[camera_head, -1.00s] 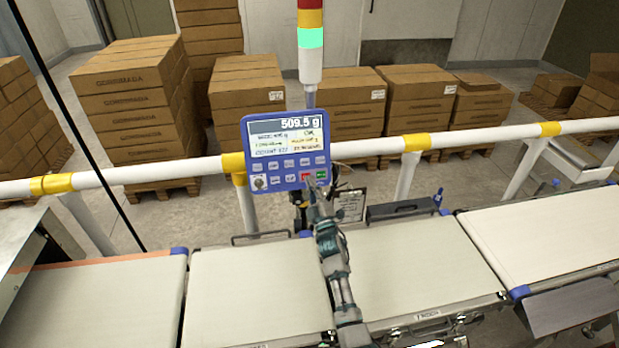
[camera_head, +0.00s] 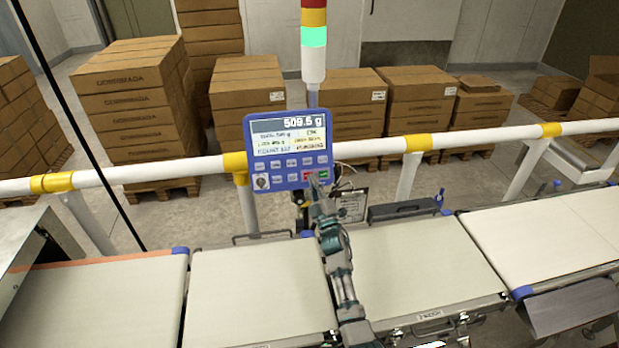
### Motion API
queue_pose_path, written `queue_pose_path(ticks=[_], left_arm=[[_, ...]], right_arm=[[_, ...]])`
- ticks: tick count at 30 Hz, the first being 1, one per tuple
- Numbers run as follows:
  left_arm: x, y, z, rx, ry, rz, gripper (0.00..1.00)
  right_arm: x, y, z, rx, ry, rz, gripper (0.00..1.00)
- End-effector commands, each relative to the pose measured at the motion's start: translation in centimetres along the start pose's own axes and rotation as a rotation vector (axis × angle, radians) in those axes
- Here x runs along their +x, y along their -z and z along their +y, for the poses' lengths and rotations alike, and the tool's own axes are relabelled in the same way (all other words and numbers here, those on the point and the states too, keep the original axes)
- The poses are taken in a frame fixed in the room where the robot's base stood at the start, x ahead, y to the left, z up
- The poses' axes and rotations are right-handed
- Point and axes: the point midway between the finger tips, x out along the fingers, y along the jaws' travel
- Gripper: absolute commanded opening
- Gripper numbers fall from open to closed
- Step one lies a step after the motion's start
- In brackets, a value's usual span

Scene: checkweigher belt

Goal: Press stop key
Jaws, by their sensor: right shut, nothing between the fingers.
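The blue control panel (camera_head: 290,150) stands on a post behind the belts, with a lit screen (camera_head: 288,133) reading 509.5 g and two rows of keys below. The red key (camera_head: 308,177), which looks like the stop key, is at the lower right beside a green key (camera_head: 323,174). My right gripper (camera_head: 314,184) is shut and empty, its tip at the red key's lower edge and covering part of it. I cannot tell whether it touches or presses the key. My left gripper is not in view.
Pale conveyor belts (camera_head: 255,290) run across the front. A white rail (camera_head: 375,146) with yellow joints crosses behind the panel. A light tower (camera_head: 314,37) glows green above it. Stacked cartons (camera_head: 130,95) stand on pallets at the back.

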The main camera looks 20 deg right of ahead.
Motion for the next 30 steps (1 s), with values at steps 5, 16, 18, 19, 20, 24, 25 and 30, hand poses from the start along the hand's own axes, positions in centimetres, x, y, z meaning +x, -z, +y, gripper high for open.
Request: queue_pose_path(ticks=[5, 16, 18, 19, 20, 24, 25, 30], left_arm=[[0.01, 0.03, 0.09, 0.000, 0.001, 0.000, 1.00], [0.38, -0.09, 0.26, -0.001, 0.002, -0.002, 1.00], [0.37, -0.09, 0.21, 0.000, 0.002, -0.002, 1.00], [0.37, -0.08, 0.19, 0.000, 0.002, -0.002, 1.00], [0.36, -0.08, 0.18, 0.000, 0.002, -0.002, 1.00], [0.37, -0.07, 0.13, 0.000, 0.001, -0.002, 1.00], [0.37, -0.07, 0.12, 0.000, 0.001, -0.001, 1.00], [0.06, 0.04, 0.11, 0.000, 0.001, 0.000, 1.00]], right_arm=[[0.00, -0.19, 0.00, 0.002, 0.000, -0.001, 0.00], [0.21, -0.65, -0.11, 0.003, -0.001, -0.002, 0.00], [0.25, -0.54, -0.12, 0.002, 0.000, -0.002, 0.00], [0.25, -0.52, -0.12, 0.002, 0.000, -0.002, 0.00], [0.25, -0.52, -0.12, 0.002, 0.000, -0.002, 0.00], [0.26, -0.40, -0.17, 0.001, 0.000, -0.001, 0.00], [0.26, -0.35, -0.18, 0.001, 0.000, -0.001, 0.00], [0.13, 0.12, -0.18, 0.002, 0.001, -0.001, 0.00]])
